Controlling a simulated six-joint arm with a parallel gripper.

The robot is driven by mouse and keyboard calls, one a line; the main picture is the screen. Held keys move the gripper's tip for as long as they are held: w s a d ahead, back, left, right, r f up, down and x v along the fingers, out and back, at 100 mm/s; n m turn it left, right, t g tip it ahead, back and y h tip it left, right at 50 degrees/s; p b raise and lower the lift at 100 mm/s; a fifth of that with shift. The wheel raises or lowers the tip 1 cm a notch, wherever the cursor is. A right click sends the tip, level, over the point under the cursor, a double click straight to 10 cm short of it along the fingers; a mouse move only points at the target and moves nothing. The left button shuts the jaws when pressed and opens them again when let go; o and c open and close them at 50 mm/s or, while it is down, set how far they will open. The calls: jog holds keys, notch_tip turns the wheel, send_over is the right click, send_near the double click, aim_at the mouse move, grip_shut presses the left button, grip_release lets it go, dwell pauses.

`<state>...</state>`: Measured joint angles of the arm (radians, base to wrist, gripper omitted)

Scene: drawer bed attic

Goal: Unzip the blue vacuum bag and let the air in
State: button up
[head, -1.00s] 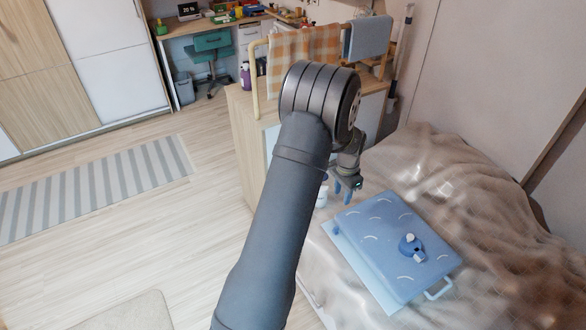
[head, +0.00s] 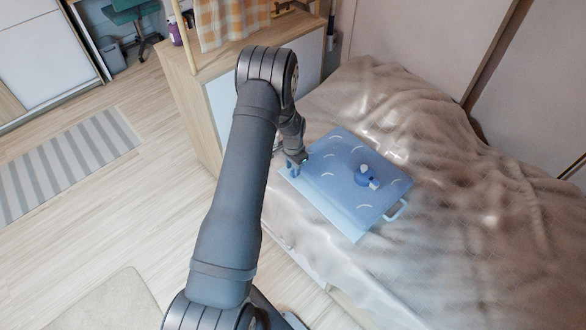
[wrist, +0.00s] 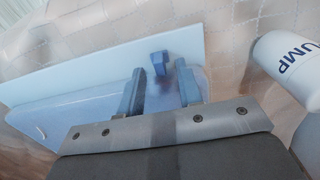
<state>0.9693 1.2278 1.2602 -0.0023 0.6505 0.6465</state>
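The blue vacuum bag (head: 335,168) lies puffy and flat-sided on the bed, with a round blue valve (head: 365,176) on top and a pale blue strip (head: 325,208) along its near-left edge. My gripper (head: 294,168) is at the bag's left corner. In the wrist view my gripper (wrist: 160,92) is open, its two blue fingers apart over the bag (wrist: 75,118). A small dark blue tab (wrist: 160,63), which looks like the zip slider, stands between and just beyond the fingertips, by the pale strip (wrist: 105,62). I cannot tell whether the fingers touch it.
A white cylinder marked "UMP" (wrist: 290,68) stands close on the right in the wrist view. The rumpled beige blanket (head: 460,210) covers the bed around the bag. A wooden cabinet (head: 190,105) stands behind my arm. A light handle (head: 397,211) sticks out from the bag's right side.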

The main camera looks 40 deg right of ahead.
jog(key=shift+f, duration=0.6)
grip_shut()
jog(key=shift+s, duration=0.1)
jog(key=s, duration=0.9)
jog(key=s+a, duration=0.1)
jog(key=s, duration=1.8)
jog(key=shift+s+a, duration=0.1)
jog(key=shift+a, duration=0.05)
grip_release()
